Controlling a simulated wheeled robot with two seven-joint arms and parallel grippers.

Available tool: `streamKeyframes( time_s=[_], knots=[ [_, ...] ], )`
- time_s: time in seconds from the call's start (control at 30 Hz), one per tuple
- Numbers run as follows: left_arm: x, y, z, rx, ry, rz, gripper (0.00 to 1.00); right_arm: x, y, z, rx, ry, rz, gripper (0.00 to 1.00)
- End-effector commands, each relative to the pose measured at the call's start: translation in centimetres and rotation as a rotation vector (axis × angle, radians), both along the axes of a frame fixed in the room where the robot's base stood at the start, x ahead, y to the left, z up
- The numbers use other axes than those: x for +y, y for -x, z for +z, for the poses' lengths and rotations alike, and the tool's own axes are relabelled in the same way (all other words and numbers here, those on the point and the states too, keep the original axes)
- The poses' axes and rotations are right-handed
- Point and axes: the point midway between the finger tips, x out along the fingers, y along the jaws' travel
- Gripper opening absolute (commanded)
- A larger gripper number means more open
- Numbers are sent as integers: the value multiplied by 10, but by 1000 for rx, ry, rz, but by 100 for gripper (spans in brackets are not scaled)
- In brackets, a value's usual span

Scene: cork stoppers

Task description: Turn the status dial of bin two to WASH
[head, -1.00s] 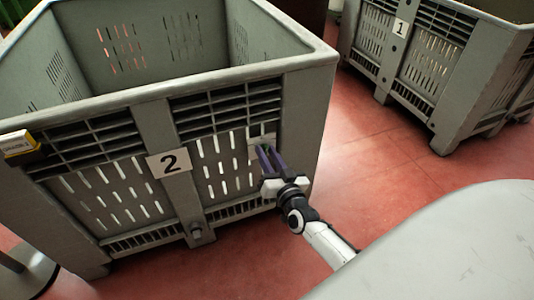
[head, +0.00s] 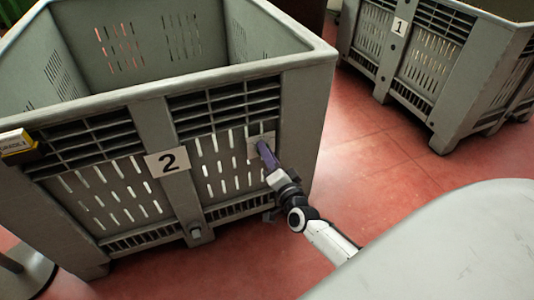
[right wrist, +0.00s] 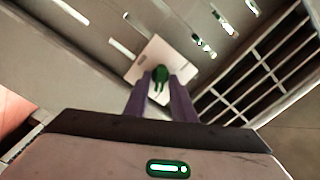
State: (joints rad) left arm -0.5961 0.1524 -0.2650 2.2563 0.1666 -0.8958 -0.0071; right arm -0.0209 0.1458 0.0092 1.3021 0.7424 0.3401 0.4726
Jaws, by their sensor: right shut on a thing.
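Bin two (head: 98,103) is a large grey slatted crate with a "2" label (head: 168,162) on its front. A pale square dial plate (head: 256,140) sits on the right part of that front; it also shows in the right wrist view (right wrist: 148,53). A small dark green dial knob (right wrist: 160,74) is at the plate's middle. My right gripper (head: 264,150) has its purple fingers at the plate, and in the right wrist view it is shut on the knob, a finger on each side. Any lettering on the plate is unreadable. My left gripper is out of view.
Bin one (head: 398,60) stands at the upper right on the red floor (head: 375,150). A yellow-and-white box (head: 17,143) is at the left on bin two. Open floor lies between the bins.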

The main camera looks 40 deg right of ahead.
Motion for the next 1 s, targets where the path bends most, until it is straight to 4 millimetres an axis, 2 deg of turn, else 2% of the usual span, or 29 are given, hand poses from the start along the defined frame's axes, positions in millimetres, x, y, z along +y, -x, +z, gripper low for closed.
streamKeyframes(
  time_s=[0.53, 0.57, 0.6, 0.87, 1.0],
  knots=[
    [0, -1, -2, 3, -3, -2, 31, 1, 1, -2, -3, -28, 2, 1],
    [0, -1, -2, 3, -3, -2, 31, 1, 1, -2, -3, -28, 2, 25],
    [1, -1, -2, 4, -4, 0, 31, 1, 1, -2, -3, -28, 2, 30],
    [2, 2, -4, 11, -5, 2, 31, 0, 1, -1, -4, -27, 1, 30],
    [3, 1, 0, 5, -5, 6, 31, 2, 9, -1, -3, -26, 0, 30]
  ],
)
